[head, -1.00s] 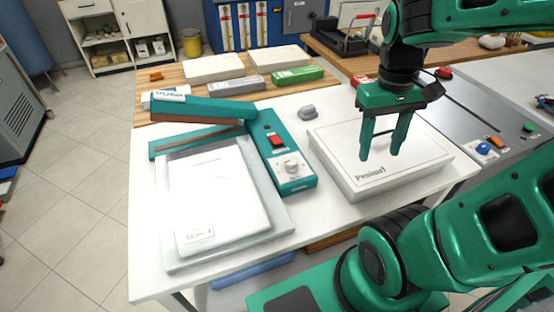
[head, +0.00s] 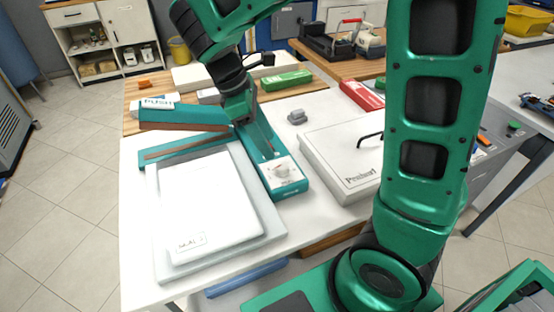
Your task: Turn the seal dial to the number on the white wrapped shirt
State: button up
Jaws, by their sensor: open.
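The white wrapped shirt (head: 208,200) lies flat on the grey pad of the teal sealer (head: 165,138), its lid tilted up. A small label (head: 190,242) on the shirt's near end reads "SEAL" with a figure too small to read surely.
A large white flat box (head: 345,155) stands right of the sealer, with a small grey object (head: 297,117) behind it. Green (head: 287,80) and red (head: 362,95) boxes lie farther back. My arm covers much of the right side.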

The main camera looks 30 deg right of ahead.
aim_at(281, 164)
jog(key=x, duration=0.8)
jog(key=shift+f, duration=0.2)
jog(key=shift+c, duration=0.3)
jog(key=c, duration=1)
